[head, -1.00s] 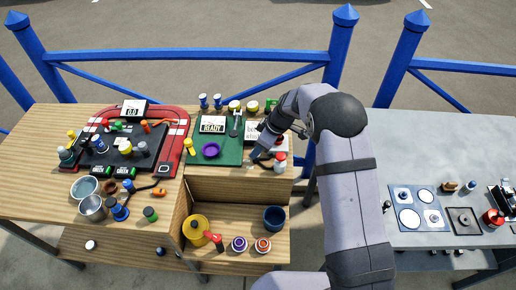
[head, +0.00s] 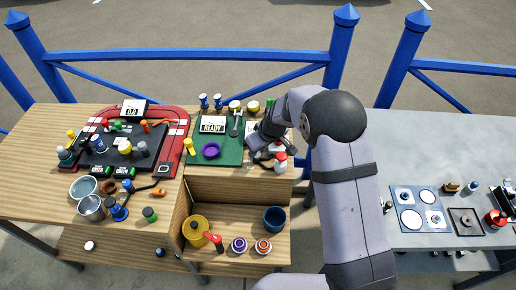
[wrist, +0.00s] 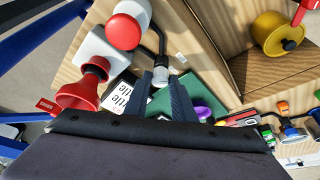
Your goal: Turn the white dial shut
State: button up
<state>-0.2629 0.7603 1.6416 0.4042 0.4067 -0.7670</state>
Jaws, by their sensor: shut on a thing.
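The white dial (wrist: 161,81) shows in the wrist view as a small pale knob between my fingertips, at the end of a black curved tube. My gripper (wrist: 161,74) is shut on it, one dark finger on each side. Its marking cannot be made out. In the head view my gripper (head: 252,146) is at the right end of the wooden bench, beside the green board (head: 228,154). There the dial is hidden or too small to tell.
A red funnel on a white block (wrist: 84,82) is also near in the wrist view. A purple dish (head: 211,150) lies on the green board. An open compartment with a yellow pot (head: 196,229) is below.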

jog(key=m+p, duration=0.2)
jog(key=shift+a+r+m+h, duration=0.1)
jog(key=shift+r+m+h, duration=0.05)
jog(key=shift+m+h, duration=0.2)
jog(key=shift+a+m+t+h, duration=0.1)
jog(key=shift+m+t+h, duration=0.3)
jog(key=shift+m, duration=0.35)
jog(key=m+b, duration=0.1)
jog(key=b, duration=0.1)
jog(key=m+h+b, duration=0.1)
jog(key=m+b, duration=0.1)
jog(key=shift+a+f+b, duration=0.1)
jog(key=shift+f+b, duration=0.2)
jog(key=shift+f, duration=0.1)
jog(key=m+h+b, duration=0.1)
jog(key=m+b, duration=0.1)
jog(key=b, duration=0.1)
jog(key=shift+r+b, duration=0.15)
jog(key=shift+b, duration=0.25)
jog(key=shift+s+r, duration=0.1)
jog(key=o, duration=1)
jog(key=shift+r, duration=0.15)
jog(key=shift+b+v, duration=1.1)
jog(key=shift+v, duration=2.45)
